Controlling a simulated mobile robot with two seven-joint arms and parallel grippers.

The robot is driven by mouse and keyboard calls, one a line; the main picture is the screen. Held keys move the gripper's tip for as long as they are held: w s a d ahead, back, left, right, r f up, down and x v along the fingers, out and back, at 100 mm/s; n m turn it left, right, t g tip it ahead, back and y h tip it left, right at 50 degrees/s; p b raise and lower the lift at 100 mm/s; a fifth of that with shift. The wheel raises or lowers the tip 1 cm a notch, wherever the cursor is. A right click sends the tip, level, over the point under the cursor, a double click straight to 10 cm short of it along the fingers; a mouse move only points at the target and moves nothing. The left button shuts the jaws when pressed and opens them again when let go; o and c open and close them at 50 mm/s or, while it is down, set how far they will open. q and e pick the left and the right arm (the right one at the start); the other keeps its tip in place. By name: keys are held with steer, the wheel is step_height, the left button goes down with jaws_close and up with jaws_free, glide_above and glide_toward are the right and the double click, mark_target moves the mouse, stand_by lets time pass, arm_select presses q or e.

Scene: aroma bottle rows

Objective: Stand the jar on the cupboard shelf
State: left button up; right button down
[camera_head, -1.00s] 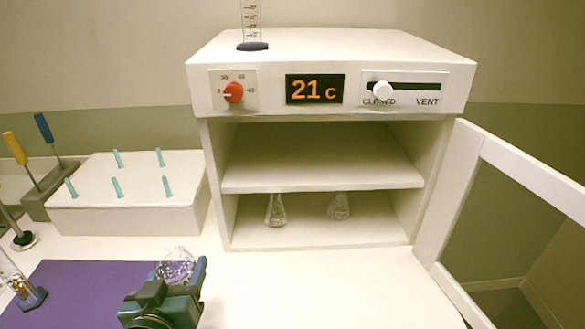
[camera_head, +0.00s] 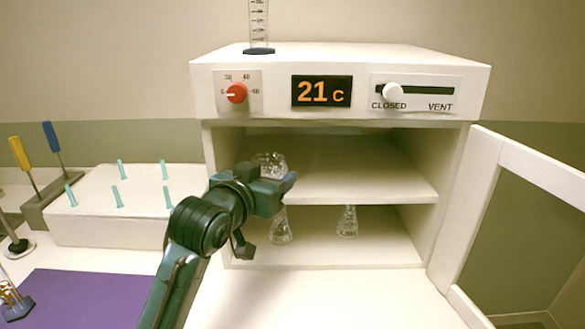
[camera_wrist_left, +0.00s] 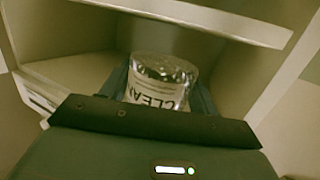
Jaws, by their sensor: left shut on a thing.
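The clear glass jar (camera_head: 270,163) is held in my left gripper (camera_head: 274,184), at the front left of the cupboard's middle shelf (camera_head: 370,188). In the left wrist view the jar (camera_wrist_left: 160,82) shows between the two fingers, with lettering reading "CLEA" on it. My left gripper is shut on the jar. The jar's lower part is hidden behind the gripper in the head view, so I cannot tell whether it touches the shelf. The white cupboard (camera_head: 335,62) stands open. My right gripper is not in view.
Two glass flasks, one on the left (camera_head: 280,228) and one on the right (camera_head: 348,222), stand on the cupboard floor. The framed door (camera_head: 470,205) is swung open at right. A measuring cylinder (camera_head: 259,25) stands on top. The middle shelf is clear to the right.

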arm_select(q)
steer(key=x, duration=0.3)
steer(key=r+x, duration=0.1)
steer(key=x, duration=0.3)
steer(key=p+x, duration=0.1)
steer(key=x, duration=0.3)
steer(key=shift+w+d+r, duration=0.15)
steer(key=shift+r, duration=0.3)
steer(key=shift+f+p, duration=0.3)
steer(key=shift+f, duration=1.5)
steer(key=o, duration=1)
steer(key=shift+f, duration=0.15)
steer(key=b+v, duration=0.1)
steer(key=v, duration=1.1)
